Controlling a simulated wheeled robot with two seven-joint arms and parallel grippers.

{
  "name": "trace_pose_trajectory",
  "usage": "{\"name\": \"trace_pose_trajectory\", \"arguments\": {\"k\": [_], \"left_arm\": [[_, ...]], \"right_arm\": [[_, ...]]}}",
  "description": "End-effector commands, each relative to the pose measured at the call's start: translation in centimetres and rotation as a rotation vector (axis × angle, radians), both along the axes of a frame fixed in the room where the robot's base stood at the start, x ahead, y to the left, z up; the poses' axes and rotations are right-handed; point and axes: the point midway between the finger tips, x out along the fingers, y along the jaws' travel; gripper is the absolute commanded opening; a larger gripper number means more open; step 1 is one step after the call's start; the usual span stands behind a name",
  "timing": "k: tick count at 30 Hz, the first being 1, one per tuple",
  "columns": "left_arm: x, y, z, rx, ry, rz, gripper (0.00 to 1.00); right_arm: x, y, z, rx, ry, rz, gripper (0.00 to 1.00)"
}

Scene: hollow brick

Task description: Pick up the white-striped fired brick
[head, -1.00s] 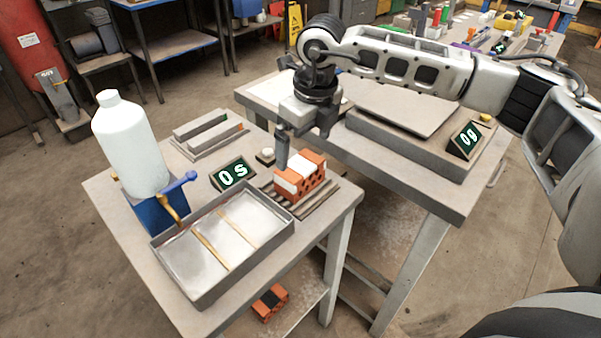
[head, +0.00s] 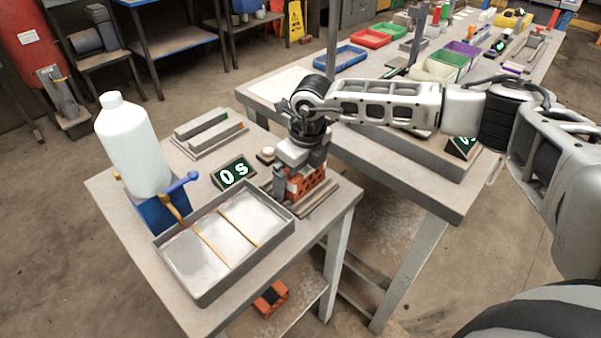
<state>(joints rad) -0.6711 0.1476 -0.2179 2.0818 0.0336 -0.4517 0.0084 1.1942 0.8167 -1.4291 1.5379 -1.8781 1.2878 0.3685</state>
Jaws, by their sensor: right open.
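The white-striped fired brick (head: 309,181) is orange with holes in its side and sits on a grey ribbed rack at the right end of the near table. My right gripper (head: 298,176) is open and lowered over it from above, with one finger down along its left side. The other finger and most of the white stripe are hidden by the gripper. I cannot tell whether the fingers touch the brick. My left gripper is not in view.
A timer (head: 234,173) reads 0 s. Another orange brick with a dark stripe (head: 270,298) lies on the lower shelf.

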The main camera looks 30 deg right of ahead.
Motion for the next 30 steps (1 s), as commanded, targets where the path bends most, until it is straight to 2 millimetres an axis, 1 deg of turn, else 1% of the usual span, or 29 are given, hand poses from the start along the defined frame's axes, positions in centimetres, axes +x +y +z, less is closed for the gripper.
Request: {"name": "trace_pose_trajectory", "arguments": {"k": [1, 2, 3, 5, 14, 17, 20, 23, 24, 26, 30], "left_arm": [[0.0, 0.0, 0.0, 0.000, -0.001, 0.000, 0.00], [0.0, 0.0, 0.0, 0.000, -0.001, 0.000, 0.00], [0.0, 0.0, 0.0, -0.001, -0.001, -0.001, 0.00], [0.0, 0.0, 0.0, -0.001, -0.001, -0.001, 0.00], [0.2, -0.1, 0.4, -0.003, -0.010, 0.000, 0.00], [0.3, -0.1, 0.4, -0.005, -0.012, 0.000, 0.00], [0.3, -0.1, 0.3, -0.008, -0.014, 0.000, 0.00], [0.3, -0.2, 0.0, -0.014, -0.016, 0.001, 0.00], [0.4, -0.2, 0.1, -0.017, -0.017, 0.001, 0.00], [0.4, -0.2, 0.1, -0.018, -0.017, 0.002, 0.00], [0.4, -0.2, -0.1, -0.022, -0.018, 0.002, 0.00]], "right_arm": [[0.0, 0.0, 0.0, 0.000, 0.000, 0.000, 0.94], [0.0, 0.0, 0.0, 0.000, 0.000, 0.000, 0.86], [0.0, 0.0, 0.0, 0.000, 0.000, 0.000, 0.75], [0.0, 0.0, 0.0, 0.000, 0.000, 0.000, 0.59], [0.1, 0.0, 0.3, 0.001, -0.002, -0.001, 0.59], [0.1, 0.0, 0.7, 0.002, -0.002, -0.001, 0.59], [0.1, 0.1, 1.5, 0.002, -0.003, 0.000, 0.59], [0.1, 0.1, 2.9, 0.002, -0.007, 0.000, 0.59], [-0.2, 0.1, 3.6, 0.002, -0.006, 0.002, 0.59], [-1.1, 0.4, 4.7, 0.004, -0.005, 0.003, 0.59], [-3.5, 1.1, 7.6, 0.000, -0.007, 0.004, 0.59]]}}
